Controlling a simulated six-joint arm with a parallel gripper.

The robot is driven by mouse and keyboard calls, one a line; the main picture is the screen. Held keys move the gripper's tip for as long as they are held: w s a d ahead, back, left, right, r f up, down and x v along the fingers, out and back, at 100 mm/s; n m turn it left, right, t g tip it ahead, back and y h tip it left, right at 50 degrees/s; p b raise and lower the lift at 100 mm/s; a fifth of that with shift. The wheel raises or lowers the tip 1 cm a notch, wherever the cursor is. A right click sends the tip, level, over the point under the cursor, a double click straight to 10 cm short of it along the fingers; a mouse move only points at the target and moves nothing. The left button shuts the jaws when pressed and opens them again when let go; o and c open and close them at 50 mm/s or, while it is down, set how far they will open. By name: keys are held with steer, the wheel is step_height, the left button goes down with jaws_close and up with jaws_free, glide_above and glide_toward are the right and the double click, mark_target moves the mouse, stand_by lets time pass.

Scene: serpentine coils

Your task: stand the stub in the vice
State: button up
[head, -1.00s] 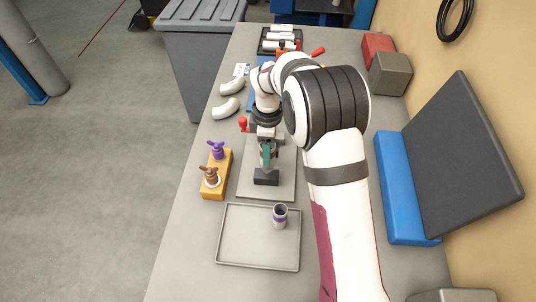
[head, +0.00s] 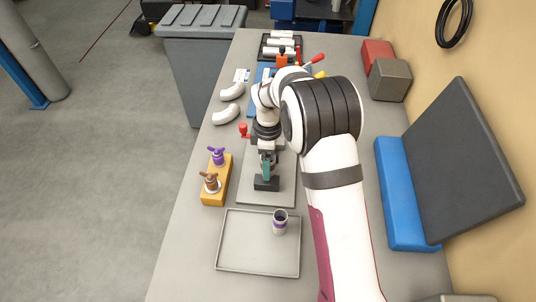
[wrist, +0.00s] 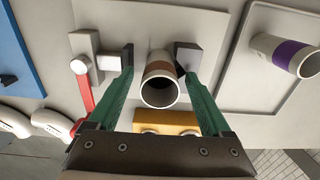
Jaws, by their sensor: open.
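The brown-banded stub (wrist: 160,86) shows in the wrist view with its open end towards the camera. It stands between the vice's two grey jaws (wrist: 187,56), apart from the left one; I cannot tell whether it touches the right one. My gripper (wrist: 157,64) is open, with one green finger on each side of the stub and a gap at the left finger. In the head view my gripper (head: 266,170) is low over the vice's dark block (head: 266,184), and the stub is hidden there. The vice's red lever (wrist: 86,93) hangs at the left in the wrist view.
An orange block (head: 214,190) with purple and brown winged pieces is left of the vice plate. White bent pipes (head: 226,113) lie at back left. Blue and dark slabs (head: 400,200) stand at right.

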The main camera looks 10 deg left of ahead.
step_height(320, 180, up, 11)
steer(key=s+d+r+m, duration=0.4)
steer(key=s+m, duration=0.1)
steer(key=s, duration=0.1)
steer(key=s+d+r+m, duration=0.4)
steer(key=s+m, duration=0.1)
steer(key=s, duration=0.1)
steer(key=s+d+f+m+y, duration=0.1)
steer(key=s+m, duration=0.5)
steer(key=s, duration=0.3)
steer(key=s+d+f+m, duration=0.1)
steer(key=s+d+m, duration=0.1)
steer(key=s+m, duration=0.5)
steer(key=s, duration=0.3)
steer(key=shift+d+f+m+y, duration=0.3)
steer(key=shift+f+y, duration=0.1)
